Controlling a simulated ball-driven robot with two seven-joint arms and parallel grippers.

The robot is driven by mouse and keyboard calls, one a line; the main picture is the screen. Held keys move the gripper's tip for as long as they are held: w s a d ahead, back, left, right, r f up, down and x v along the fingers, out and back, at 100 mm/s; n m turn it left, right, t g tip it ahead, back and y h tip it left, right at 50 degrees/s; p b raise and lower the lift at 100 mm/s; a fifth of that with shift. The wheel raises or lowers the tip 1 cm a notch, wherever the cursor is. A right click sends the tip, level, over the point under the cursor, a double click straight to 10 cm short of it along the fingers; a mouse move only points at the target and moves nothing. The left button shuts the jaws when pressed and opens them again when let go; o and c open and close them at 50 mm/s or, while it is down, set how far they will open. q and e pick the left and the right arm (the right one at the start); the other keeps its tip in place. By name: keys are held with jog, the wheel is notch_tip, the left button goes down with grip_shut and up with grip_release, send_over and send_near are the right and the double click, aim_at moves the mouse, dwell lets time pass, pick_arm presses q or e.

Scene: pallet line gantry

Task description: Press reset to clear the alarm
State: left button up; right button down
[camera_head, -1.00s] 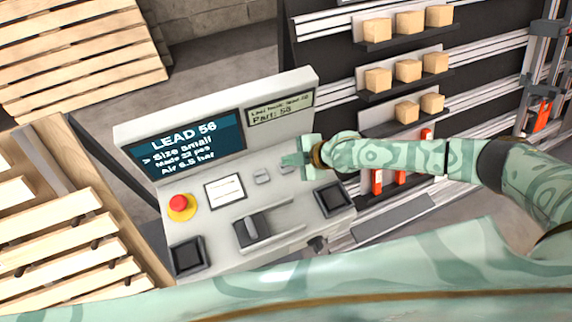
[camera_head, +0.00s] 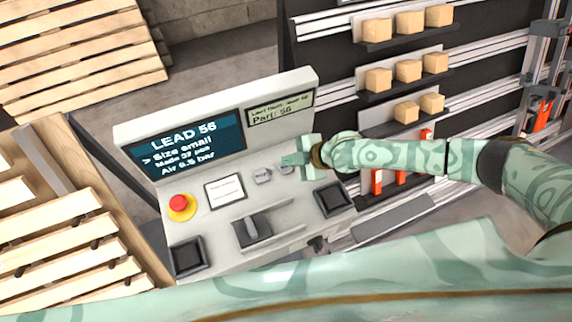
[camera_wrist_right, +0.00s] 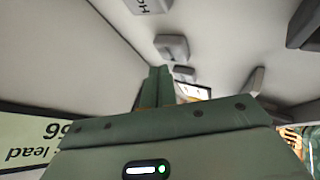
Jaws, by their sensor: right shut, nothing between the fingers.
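The grey control console (camera_head: 170,222) stands in the middle of the head view. Its dark screen (camera_head: 183,151) reads "LEAD 56", size small and air pressure. Two small grey buttons, one at the left (camera_head: 262,176) and one at the right (camera_head: 284,168), sit below the small display (camera_head: 280,112). My right gripper (camera_head: 288,160) is shut and empty, close by the right button and partly covering that area. In the right wrist view the shut fingers (camera_wrist_right: 157,86) point toward the panel beside a grey button (camera_wrist_right: 172,46). Contact cannot be told. The left gripper is out of view.
Shelves with wooden blocks (camera_head: 408,71) stand behind right. Wooden pallets (camera_head: 80,50) are at left.

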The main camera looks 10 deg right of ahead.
aim_at(290, 168)
dwell(0.3)
jog(key=shift+f+b, duration=0.3)
jog(key=shift+f, duration=0.1)
jog(key=shift+f+b, duration=0.35)
jog(key=shift+f, duration=0.1)
dwell(0.5)
dwell(0.4)
jog(key=shift+r+p, duration=0.75)
jog(key=shift+r, duration=0.15)
notch_tip(290, 168, up, 5)
jog(key=p, duration=0.4)
